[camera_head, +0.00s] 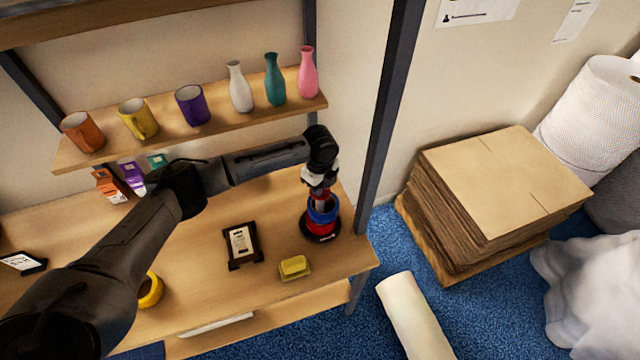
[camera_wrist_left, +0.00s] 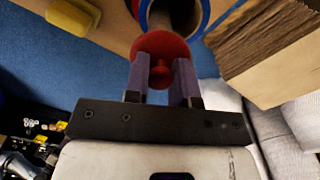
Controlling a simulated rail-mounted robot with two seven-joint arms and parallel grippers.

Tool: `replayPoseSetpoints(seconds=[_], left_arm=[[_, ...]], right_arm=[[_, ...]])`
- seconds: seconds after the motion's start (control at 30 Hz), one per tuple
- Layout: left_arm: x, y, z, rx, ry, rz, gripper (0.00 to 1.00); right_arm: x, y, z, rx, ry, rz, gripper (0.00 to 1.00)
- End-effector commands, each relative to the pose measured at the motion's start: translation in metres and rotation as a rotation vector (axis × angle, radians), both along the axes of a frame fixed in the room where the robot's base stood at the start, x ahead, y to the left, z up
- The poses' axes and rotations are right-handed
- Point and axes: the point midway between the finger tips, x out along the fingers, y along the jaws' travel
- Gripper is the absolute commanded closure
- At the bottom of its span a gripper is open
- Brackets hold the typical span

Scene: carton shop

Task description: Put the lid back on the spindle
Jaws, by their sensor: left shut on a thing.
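The spindle (camera_head: 322,235) stands on the right end of the bench, with a black base and red and blue rolls stacked around its post. In the left wrist view the blue roll (camera_wrist_left: 205,12) shows at the top edge, with the post inside it. My left gripper (camera_head: 318,188) is above the spindle, pointing down. It is shut on the knob of the red lid (camera_wrist_left: 160,46), a round disc that shows between and beyond the fingers (camera_wrist_left: 162,80). The lid is close to the post's end; whether they touch I cannot tell. My right gripper is not in view.
A framed card (camera_head: 241,245) and a yellow block on a dish (camera_head: 294,267) stand left of the spindle. A yellow tape roll (camera_head: 150,290) is farther left. The shelf (camera_head: 240,122) with mugs and vases is above. A dark upright post (camera_head: 385,120) stands at right.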

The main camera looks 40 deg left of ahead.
Motion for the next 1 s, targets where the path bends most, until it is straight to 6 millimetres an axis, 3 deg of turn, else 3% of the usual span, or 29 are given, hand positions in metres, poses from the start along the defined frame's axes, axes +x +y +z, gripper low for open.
replayPoseSetpoints(seconds=[1.0], left_arm=[[-0.0001,-0.0004,0.0006,0.000,0.000,0.000,0.99]], right_arm=[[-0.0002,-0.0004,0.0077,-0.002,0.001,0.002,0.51]])
